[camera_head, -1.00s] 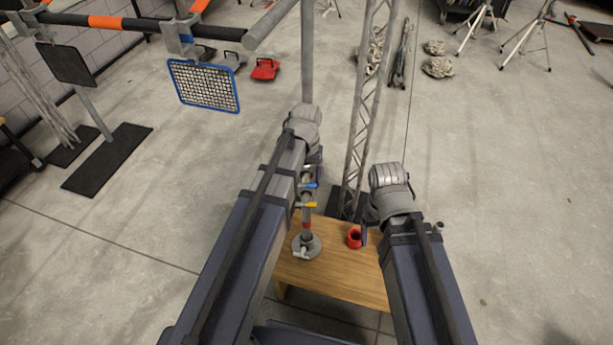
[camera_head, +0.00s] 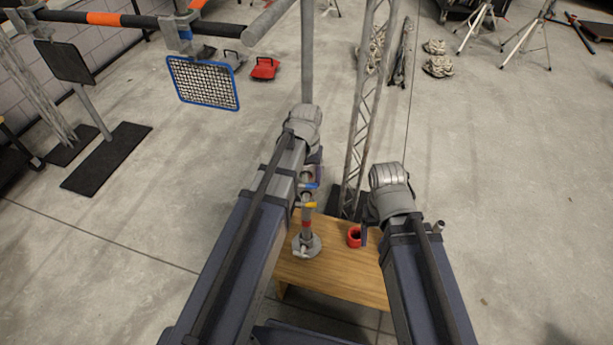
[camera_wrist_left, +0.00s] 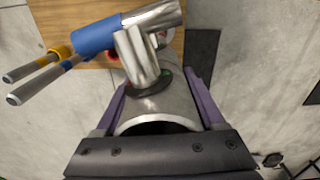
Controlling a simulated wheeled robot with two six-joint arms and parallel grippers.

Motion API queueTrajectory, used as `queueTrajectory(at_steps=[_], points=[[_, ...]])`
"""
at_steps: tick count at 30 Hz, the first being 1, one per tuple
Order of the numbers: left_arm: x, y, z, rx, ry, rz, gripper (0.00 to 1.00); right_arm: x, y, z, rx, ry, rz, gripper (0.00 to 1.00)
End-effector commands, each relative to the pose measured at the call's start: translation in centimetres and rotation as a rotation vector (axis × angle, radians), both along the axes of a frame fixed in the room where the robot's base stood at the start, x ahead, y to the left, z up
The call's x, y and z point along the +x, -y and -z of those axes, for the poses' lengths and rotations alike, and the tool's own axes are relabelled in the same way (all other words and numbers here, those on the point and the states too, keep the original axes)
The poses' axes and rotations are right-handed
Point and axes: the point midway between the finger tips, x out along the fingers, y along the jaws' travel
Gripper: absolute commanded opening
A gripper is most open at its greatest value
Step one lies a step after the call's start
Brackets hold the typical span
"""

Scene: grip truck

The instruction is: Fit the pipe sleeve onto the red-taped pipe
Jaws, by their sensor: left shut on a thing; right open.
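The pipe sleeve, a grey metal tube (camera_wrist_left: 160,103) with blue and yellow levers on its clamps, is between the fingers of my left gripper (camera_wrist_left: 155,82), which is shut on it. In the head view the sleeve's levers (camera_head: 306,205) show just beside my left arm, in line above the upright pipe (camera_head: 306,226) with red tape. That pipe stands on a round grey base on the wooden table. I cannot tell whether the sleeve is around the pipe or just above it. My right gripper (camera_head: 365,235) is open, mostly hidden by its arm, close to a red ring-like piece (camera_head: 354,236).
The small wooden table (camera_head: 340,280) has bare room at its front. A lattice truss (camera_head: 362,110) and a tall pole (camera_head: 307,60) rise behind it. A blue-framed grid lamp (camera_head: 203,83) hangs at upper left. Tripods and sandbags are far back.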

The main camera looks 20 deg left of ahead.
Motion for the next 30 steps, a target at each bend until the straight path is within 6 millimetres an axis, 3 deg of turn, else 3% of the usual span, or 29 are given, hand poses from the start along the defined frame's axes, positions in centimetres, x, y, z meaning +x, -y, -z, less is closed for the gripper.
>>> queueTrajectory(at_steps=[30], points=[[0.0,0.0,3.6,0.000,0.000,0.000,0.00,0.0,0.0,3.6,0.000,0.000,0.000,0.76]])
